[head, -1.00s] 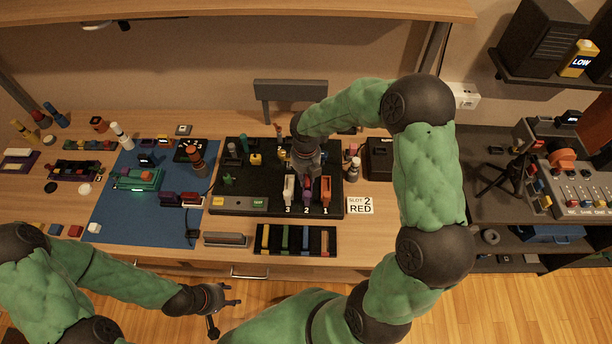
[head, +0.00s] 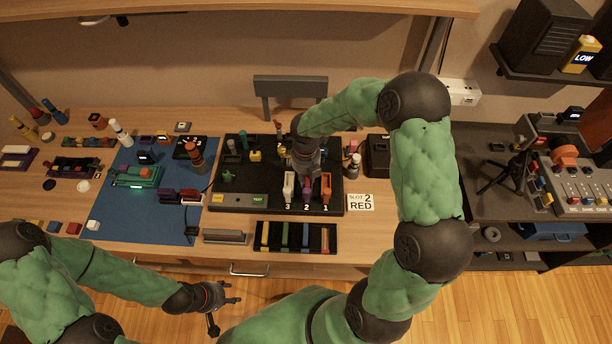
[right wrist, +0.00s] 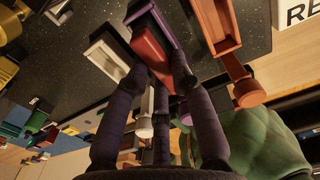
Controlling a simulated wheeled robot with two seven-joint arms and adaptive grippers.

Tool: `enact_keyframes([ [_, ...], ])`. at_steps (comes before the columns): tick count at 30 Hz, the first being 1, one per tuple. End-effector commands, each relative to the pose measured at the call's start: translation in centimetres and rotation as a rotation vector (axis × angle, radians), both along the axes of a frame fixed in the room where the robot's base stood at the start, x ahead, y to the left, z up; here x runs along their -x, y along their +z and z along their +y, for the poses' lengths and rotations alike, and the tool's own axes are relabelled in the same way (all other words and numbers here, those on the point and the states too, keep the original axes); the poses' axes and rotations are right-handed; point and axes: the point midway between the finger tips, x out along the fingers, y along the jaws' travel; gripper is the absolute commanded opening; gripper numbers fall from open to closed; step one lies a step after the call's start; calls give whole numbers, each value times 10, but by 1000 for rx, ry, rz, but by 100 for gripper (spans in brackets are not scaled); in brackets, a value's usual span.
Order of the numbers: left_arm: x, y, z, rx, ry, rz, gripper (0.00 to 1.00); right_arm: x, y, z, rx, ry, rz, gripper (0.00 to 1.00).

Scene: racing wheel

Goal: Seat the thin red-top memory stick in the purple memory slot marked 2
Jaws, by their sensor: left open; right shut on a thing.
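The purple memory slot marked 2 (head: 306,194) stands on the black board between the white slot 3 (head: 289,188) and the orange slot 1 (head: 326,190). My right gripper (head: 306,174) points down at the purple slot. In the right wrist view its fingers are shut on the red-top memory stick (right wrist: 153,57), at the purple slot (right wrist: 138,10). The stick's lower part is hidden, so I cannot tell how deep it sits. My left gripper (head: 232,293) is open and empty in front of the table's front edge.
A black tray (head: 260,248) with several coloured sticks lies in front of the board. A grey bar (head: 226,237) lies left of it. A sign reading SLOT 2 RED (head: 360,202) stands to the right. A blue mat (head: 120,215) with parts is on the left.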

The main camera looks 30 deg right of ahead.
Motion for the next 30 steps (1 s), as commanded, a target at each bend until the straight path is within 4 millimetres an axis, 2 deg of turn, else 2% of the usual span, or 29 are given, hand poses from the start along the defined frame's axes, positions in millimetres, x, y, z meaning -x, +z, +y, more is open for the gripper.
enact_keyframes([
  [8, 0, -3, 0, 0, 0, 0, 50, 0, -7, 0, 0, 0, 0, 1],
  [9, 0, -3, 0, 0, 0, 0, 50, 0, -7, 0, 0, 0, 0, 26],
  [12, 0, -2, 0, 0, 0, 0, 50, 0, -6, 0, 0, 0, 0, 51],
  [23, 0, -2, 0, 0, 0, 0, 50, 0, -4, 0, 1, 0, -1, 51],
  [26, 0, -2, 0, 0, 0, 0, 50, -1, 4, 0, 1, 1, -4, 51],
  [30, 0, -2, 0, 0, 0, 0, 50, -1, 26, 0, 0, 1, -6, 51],
])
